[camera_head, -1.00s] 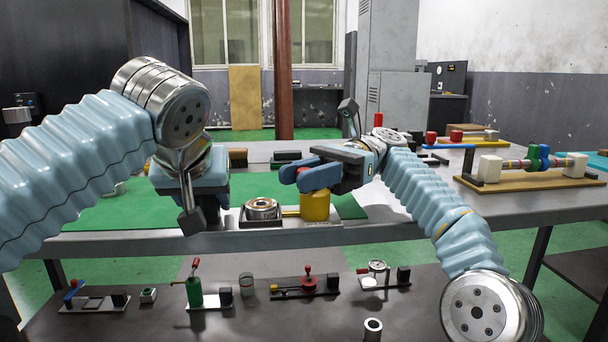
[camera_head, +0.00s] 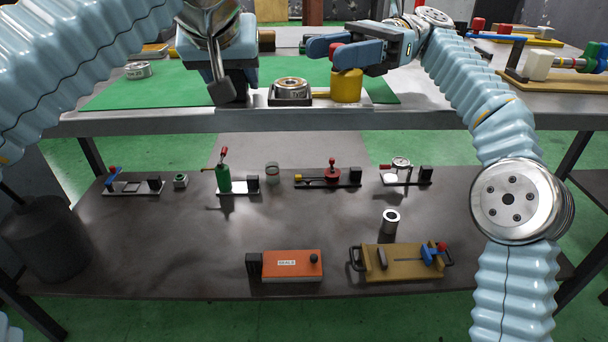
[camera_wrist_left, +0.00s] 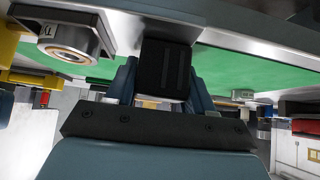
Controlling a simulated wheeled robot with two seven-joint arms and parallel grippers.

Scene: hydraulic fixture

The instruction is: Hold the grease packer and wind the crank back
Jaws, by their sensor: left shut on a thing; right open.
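The grease packer stands at the front edge of the upper table: a metal ring in a dark square holder (camera_head: 291,92) beside a yellow cylinder (camera_head: 346,87). A red knob (camera_head: 335,49), seemingly the crank's, shows partly between the fingers of my right gripper (camera_head: 334,50). That gripper is open above the cylinder; contact cannot be told. My left gripper (camera_head: 240,88) is at the packer's left end. In the left wrist view it is shut on a black block (camera_wrist_left: 165,66), with the ring (camera_wrist_left: 68,54) to the left. The crank arm is mostly hidden.
A green mat (camera_head: 150,88) lies behind the packer. The lower shelf (camera_head: 170,245) holds several small fixtures, including an orange box (camera_head: 291,266), a yellow-brown board (camera_head: 385,265) and a green bottle-like tool (camera_head: 224,178). A wooden board (camera_head: 550,80) with colored parts lies at right.

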